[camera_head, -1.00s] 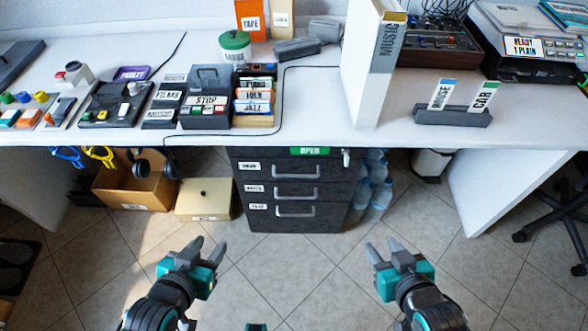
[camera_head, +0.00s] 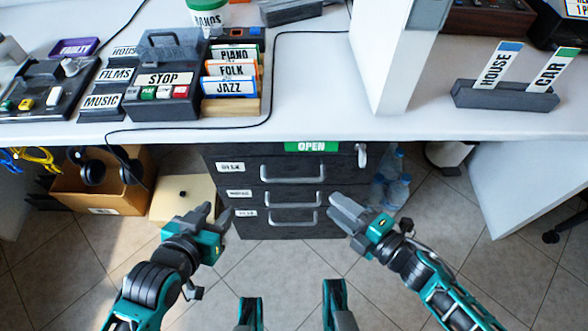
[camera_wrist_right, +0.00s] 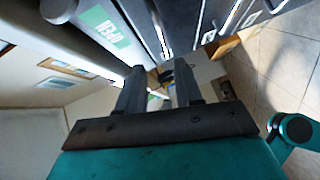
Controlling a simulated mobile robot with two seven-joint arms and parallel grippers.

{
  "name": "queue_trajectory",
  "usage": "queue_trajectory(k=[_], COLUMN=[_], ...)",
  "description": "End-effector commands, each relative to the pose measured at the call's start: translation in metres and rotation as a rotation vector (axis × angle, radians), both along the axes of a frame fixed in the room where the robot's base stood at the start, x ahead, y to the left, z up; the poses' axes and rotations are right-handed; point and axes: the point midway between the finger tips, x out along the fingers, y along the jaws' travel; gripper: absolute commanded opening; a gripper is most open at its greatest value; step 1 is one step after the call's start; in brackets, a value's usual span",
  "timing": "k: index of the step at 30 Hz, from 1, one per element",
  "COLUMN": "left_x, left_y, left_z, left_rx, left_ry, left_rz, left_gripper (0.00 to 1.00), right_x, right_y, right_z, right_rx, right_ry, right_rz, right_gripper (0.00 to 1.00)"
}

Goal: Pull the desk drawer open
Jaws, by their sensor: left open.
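The black desk drawer unit (camera_head: 230,153) stands under the white desk, with three stacked drawers that look shut. The top drawer has a pale bar handle (camera_head: 292,172); two more handles are below it. A green OPEN label (camera_head: 311,146) and a key-like silver piece (camera_head: 362,155) are at its top edge. My left gripper (camera_head: 219,212) is open and empty, in front of the unit's lower left side. My right gripper (camera_head: 334,206) is open and empty, in front of its lower right side; neither visibly touches a handle. The right wrist view shows its parted fingers (camera_wrist_right: 158,80) and the OPEN label (camera_wrist_right: 103,27).
The white desk top (camera_head: 320,115) overhangs the unit. A cardboard box (camera_head: 110,195) with headphones and a cream box (camera_head: 185,195) stand left of it. Water bottles (camera_head: 392,185) stand right of it. Tiled floor (camera_head: 290,270) in front is clear.

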Motion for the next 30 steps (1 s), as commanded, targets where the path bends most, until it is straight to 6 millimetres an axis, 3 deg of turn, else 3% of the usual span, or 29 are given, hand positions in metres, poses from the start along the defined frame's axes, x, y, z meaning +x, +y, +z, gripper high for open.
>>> queue_trajectory(k=[1, 5, 21, 30], left_x=[-0.001, -0.003, -0.008, -0.002], left_y=[0.000, 0.000, 0.000, -0.005], left_z=[-0.005, -0.005, -0.028, -0.023], left_rx=[0.000, 0.001, 0.001, -0.013], left_ry=[0.003, 0.005, 0.022, 0.011], left_rz=[-0.002, -0.005, -0.007, -0.003], left_gripper=[0.43, 0.43, 0.43, 0.43], right_x=[-0.001, 0.001, 0.070, 0.086], right_y=[0.002, 0.008, 0.078, 0.094], right_z=[-0.008, -0.009, -0.023, -0.026], right_rx=[-0.021, -0.037, -0.033, -0.033], right_ry=[-0.020, -0.038, -0.037, -0.033], right_rz=[0.029, 0.052, 0.049, 0.047], right_gripper=[0.35, 0.35, 0.35, 0.35])
